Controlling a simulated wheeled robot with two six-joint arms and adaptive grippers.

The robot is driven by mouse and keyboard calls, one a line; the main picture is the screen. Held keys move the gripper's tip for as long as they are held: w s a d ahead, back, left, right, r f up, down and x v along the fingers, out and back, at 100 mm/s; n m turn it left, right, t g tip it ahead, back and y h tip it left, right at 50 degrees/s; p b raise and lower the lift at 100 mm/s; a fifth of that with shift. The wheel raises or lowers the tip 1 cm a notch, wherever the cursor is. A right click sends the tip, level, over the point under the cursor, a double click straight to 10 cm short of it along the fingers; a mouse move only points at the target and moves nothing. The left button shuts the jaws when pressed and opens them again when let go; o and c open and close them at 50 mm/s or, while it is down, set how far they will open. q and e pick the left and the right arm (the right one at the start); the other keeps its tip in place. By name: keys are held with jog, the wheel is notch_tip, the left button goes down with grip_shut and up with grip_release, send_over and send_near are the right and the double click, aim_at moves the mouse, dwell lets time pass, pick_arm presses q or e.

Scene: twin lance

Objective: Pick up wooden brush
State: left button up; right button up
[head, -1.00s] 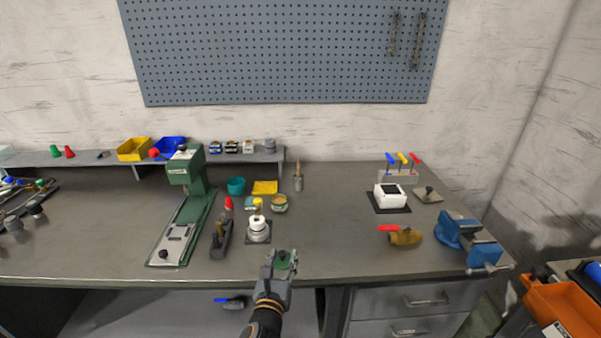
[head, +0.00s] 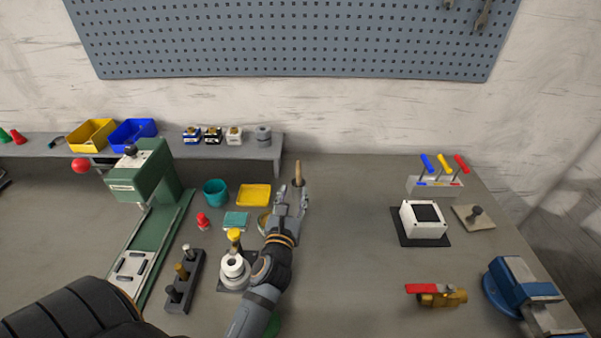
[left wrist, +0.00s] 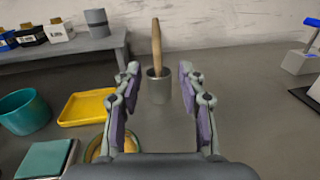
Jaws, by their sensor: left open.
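The wooden brush (head: 298,172) stands upright with its handle up, and its lower end is hidden. In the left wrist view the brush (left wrist: 156,46) stands in a grey metal cup (left wrist: 159,86) on the bench. My left gripper (head: 292,195) reaches over the bench in front of the cup. In the left wrist view the open, empty fingers of my left gripper (left wrist: 160,88) frame the cup from the near side; I see no contact. My right gripper is not in view.
A yellow tray (head: 254,195), a teal cup (head: 215,192) and a white round device (head: 234,268) stand left of the arm. A green press (head: 140,180) is further left. The bench right of the brush is clear up to a white box (head: 423,220).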

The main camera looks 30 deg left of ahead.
aim_at(298, 174)
pick_arm(q)
jog(key=x, duration=0.4)
jog(key=shift+w+a, duration=0.15)
jog(key=shift+w, duration=0.05)
jog(key=shift+w+a, duration=0.2)
jog(key=shift+w, duration=0.4)
jog(key=x, duration=0.4)
jog(key=shift+a+f, duration=0.15)
jog(key=shift+w+a, duration=0.1)
jog(key=shift+w, duration=0.1)
jog(key=shift+s, duration=0.15)
jog(key=shift+c, duration=0.8)
grip_shut()
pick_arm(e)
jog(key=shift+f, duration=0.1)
